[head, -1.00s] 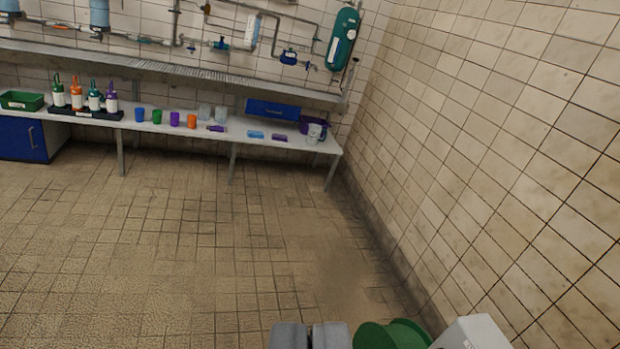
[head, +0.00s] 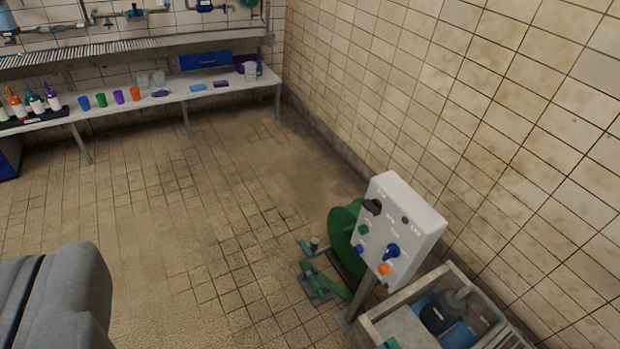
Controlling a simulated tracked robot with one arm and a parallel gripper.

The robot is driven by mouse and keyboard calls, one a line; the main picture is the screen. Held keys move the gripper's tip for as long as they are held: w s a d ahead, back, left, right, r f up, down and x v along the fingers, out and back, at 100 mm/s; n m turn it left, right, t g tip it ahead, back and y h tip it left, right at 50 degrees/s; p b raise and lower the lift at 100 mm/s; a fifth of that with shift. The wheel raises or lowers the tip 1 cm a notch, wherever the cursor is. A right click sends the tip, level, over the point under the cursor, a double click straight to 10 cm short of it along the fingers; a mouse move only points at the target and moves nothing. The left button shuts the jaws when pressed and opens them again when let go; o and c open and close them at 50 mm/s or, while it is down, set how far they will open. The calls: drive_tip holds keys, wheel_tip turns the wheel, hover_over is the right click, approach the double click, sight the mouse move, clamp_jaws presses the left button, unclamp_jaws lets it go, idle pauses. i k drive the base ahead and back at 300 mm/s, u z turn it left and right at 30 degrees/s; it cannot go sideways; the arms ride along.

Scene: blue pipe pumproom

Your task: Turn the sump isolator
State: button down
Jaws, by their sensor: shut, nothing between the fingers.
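A white control box (head: 398,228) stands on a post at the lower right, its face turned toward the left. On its face are a black rotary knob (head: 372,207) at the upper left, a blue rotary knob (head: 391,252) at the lower right, and small green, blue and orange buttons. The labels are too small to read, so I cannot tell which knob is the sump isolator.
A green round thing (head: 343,232) and green pipe parts (head: 322,282) stand by the post. An open-topped crate (head: 450,270) with bottles sits below the box, near the tiled right wall (head: 480,120). A bench (head: 150,112) with cups runs along the back. The middle floor is clear.

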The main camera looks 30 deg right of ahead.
sight(374, 207)
drive_tip(key=u, duration=0.15)
drive_tip(key=k, duration=0.45)
drive_tip(key=z, duration=0.7)
drive_tip(key=i, duration=1.35)
drive_tip(key=u, duration=0.55)
